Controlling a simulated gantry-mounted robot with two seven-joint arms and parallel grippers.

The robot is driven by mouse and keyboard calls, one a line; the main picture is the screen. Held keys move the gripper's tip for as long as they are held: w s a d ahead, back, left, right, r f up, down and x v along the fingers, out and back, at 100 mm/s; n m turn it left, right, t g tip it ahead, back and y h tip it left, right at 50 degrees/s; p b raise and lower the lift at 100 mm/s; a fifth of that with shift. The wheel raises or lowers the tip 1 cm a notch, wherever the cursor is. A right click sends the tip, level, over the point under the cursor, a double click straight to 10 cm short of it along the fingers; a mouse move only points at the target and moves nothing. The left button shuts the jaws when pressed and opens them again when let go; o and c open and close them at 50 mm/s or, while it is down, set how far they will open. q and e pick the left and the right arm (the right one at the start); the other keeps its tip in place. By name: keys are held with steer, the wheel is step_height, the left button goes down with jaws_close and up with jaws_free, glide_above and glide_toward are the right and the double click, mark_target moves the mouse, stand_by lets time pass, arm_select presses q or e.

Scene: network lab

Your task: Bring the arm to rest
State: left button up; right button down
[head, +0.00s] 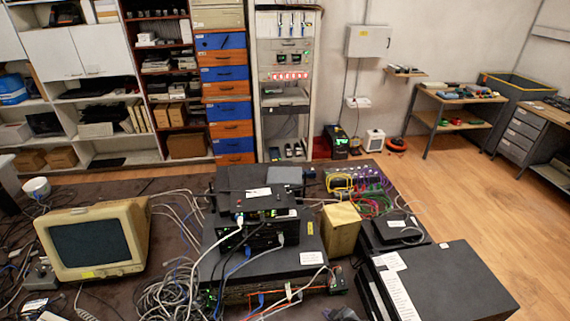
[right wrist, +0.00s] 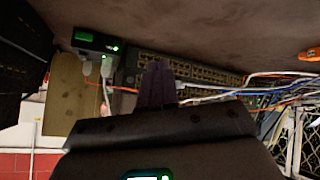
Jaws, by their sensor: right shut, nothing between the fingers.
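My right gripper (right wrist: 157,72) shows in the right wrist view with its dark fingers together and nothing between them. It points toward the ported front of a network switch (right wrist: 205,74); I cannot tell how far off it is. In the head view, only a small dark part at the bottom edge, right of the middle, may belong to my right arm; the fingers cannot be made out there. My left gripper is in neither view.
Stacked black network devices (head: 262,262) with loose cables fill the table's middle. An old monitor (head: 95,240) stands at left, a tan box (head: 341,229) and a large dark case (head: 440,285) at right. A small green-lit device (right wrist: 95,41) shows near the fingers. Floor (head: 480,215) at right is clear.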

steer(key=shift+m+g, duration=0.3)
steer(key=shift+m, duration=0.2)
steer(key=s+a, duration=0.1)
steer(key=s, duration=0.1)
steer(key=s+a+r, duration=0.1)
steer(key=s, duration=0.1)
steer(key=s+a, duration=0.1)
steer(key=shift+s+a+r, duration=0.1)
steer(key=shift+s+r, duration=0.15)
steer(key=shift+s, duration=0.15)
steer(key=s+d+r+m+g+h, duration=0.1)
steer(key=s+d+r+m, duration=0.15)
steer(key=s+r, duration=0.4)
steer(key=s+d+r+m+g+h, duration=0.1)
steer(key=s+d+r+g, duration=0.15)
steer(key=s, duration=0.75)
steer(key=s+d+r+m+g+h, duration=0.1)
steer(key=s+d+r+m, duration=0.15)
steer(key=s+r, duration=0.45)
steer(key=w+p+v, duration=0.2)
steer(key=p+v, duration=0.7)
steer(key=p, duration=0.2)
steer(key=w+r+p+v, duration=0.1)
steer(key=w+p+v, duration=0.1)
steer(key=p+v, duration=0.8)
steer(key=shift+a+n+p, duration=0.3)
steer(key=shift+n+p, duration=0.1)
steer(key=shift+r, duration=0.15)
